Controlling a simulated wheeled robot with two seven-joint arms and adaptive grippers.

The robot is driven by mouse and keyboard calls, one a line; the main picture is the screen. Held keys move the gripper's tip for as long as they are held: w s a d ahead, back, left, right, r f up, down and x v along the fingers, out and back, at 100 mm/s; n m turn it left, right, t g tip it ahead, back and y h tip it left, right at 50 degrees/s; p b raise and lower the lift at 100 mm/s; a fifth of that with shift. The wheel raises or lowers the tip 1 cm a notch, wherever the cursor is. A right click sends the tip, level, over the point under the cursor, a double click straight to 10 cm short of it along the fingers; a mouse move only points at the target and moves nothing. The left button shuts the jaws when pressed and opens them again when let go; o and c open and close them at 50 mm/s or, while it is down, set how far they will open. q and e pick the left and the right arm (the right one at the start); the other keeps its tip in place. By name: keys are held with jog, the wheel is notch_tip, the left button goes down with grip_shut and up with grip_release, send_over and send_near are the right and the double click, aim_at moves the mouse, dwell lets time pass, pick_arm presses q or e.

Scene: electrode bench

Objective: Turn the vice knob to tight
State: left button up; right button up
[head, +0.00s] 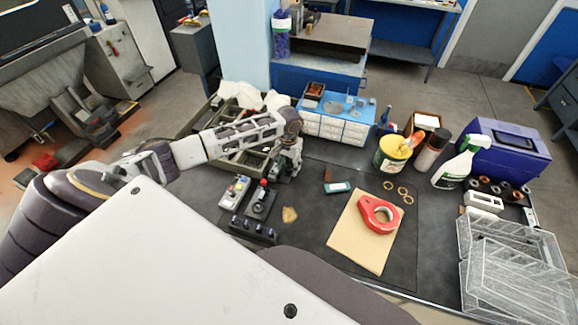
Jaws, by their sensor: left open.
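My left arm reaches in from the left over the bench, and its wrist bends down at the back of the dark mat. My left gripper (287,168) points down there and is open. A small greenish metal body, which looks like the vice, stands at the gripper and is largely covered by it. I cannot make out the vice knob or whether the fingers touch it. My right gripper is not in view.
In front of the gripper are a black stand with a red knob (263,184), a grey control box (235,191) and a dark block with several knobs (253,231). A blue drawer unit (344,131) stands behind right. Red tape (378,214) lies on a brown pad (350,245).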

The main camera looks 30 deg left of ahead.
pick_arm(q)
jog(key=shift+f, duration=0.25)
jog(key=c, duration=1)
jog(key=shift+r+p, duration=0.15)
jog(key=shift+p, duration=0.65)
jog(key=shift+c, duration=0.2)
jog(key=shift+m+p, duration=0.3)
jog(key=o, duration=1)
jog(key=shift+o, duration=0.2)
